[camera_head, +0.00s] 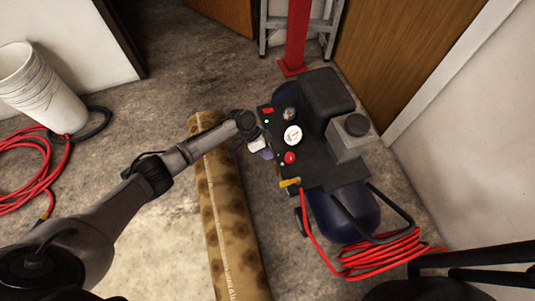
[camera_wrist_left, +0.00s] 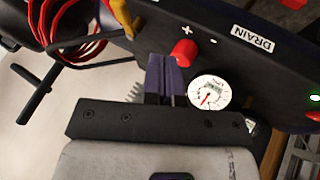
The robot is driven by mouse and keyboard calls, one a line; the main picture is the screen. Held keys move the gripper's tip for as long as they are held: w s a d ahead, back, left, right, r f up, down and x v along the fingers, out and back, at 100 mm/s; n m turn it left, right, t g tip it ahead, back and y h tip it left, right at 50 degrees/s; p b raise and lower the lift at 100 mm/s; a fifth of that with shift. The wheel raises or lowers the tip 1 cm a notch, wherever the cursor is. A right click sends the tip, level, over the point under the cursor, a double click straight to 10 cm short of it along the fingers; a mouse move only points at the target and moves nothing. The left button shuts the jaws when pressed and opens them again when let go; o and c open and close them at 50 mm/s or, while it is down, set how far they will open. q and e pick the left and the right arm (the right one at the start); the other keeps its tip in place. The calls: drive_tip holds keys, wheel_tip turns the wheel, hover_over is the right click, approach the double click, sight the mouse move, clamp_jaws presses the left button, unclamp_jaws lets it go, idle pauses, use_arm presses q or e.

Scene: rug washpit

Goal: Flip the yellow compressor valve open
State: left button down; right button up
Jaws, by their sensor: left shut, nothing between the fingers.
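The yellow compressor valve (camera_head: 290,182) is a small lever at the near end of the compressor's dark panel (camera_head: 268,123), just above the red hose. In the left wrist view the yellow valve (camera_wrist_left: 120,16) shows at the top edge, partly cut off. My left gripper (camera_head: 267,154) is at the panel's left side, close to the red knob (camera_head: 290,158) and apart from the valve. In the left wrist view its purple fingers (camera_wrist_left: 164,60) are shut and empty, pointing at the panel beside the red knob (camera_wrist_left: 184,51). My right gripper is not in view.
A pressure gauge (camera_head: 293,135) sits beyond the red knob. A coiled red hose (camera_head: 380,255) lies at the compressor's near end. A rolled patterned rug (camera_head: 228,220) lies under my left arm.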

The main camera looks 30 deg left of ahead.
sight(290, 182)
use_arm(q)
drive_tip(key=s+d+f+b, duration=0.2)
drive_tip(key=d+f+b, duration=0.2)
drive_tip(key=d, duration=0.3)
drive_tip(key=shift+s+f, duration=0.4)
drive_tip(key=shift+f, duration=0.35)
drive_tip(key=shift+d, duration=0.1)
